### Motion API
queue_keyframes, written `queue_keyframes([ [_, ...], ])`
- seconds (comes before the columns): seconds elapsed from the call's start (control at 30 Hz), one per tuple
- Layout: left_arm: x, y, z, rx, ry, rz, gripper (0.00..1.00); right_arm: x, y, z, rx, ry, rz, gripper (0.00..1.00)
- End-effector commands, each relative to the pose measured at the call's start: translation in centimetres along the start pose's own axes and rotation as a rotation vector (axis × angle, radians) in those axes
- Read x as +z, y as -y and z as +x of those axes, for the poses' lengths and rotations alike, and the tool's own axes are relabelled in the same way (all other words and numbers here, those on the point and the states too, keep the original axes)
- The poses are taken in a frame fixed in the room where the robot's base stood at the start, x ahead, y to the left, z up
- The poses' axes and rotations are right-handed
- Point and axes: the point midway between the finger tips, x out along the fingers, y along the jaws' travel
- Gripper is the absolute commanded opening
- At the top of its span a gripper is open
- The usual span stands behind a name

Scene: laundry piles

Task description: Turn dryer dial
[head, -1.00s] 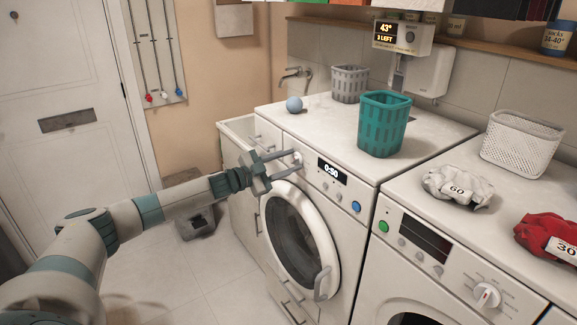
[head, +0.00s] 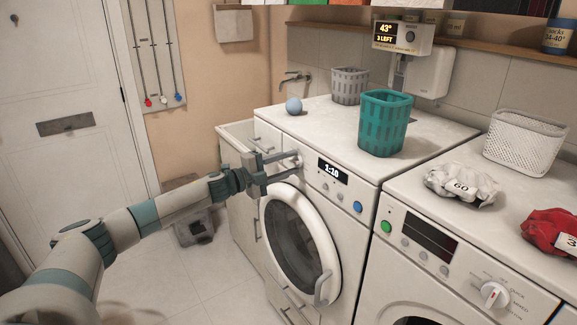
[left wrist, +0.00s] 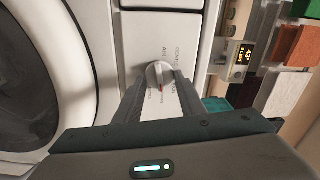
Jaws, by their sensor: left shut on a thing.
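The dryer (head: 350,190) is the white front-loader at the middle, with a round glass door. Its display (head: 332,171) reads 1:10. Its dial (left wrist: 158,74) shows in the left wrist view as a round knob with a red mark, with printed labels around it. My left gripper (head: 294,159) reaches in from the left to the dryer's upper left panel. Its two fingers are shut on the dial, one on each side, also in the left wrist view (left wrist: 160,92). In the head view the fingers mostly hide the dial. My right gripper is not in view.
A teal basket (head: 384,122), a grey basket (head: 349,85) and a blue ball (head: 294,105) are on the dryer top. A second machine (head: 460,262) stands at the right, with a white bundle marked 60 (head: 461,186), a red bundle (head: 552,232) and a white basket (head: 524,142).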

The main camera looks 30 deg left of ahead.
Motion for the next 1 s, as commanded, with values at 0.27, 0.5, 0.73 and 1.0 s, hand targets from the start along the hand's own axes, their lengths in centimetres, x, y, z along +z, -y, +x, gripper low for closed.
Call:
queue_keyframes([
  [0.27,-0.04,-0.07,0.00,0.001,-0.001,0.007,0.14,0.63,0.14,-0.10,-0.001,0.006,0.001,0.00],
  [0.5,-0.04,-0.09,0.00,0.001,-0.001,0.007,0.53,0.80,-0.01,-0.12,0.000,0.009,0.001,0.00],
  [0.73,-0.03,-0.06,0.00,0.001,0.000,0.006,0.53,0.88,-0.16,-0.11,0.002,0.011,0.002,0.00],
  [1.0,0.02,-0.19,-0.74,0.001,0.000,0.006,0.53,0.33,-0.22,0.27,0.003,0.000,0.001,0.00],
])
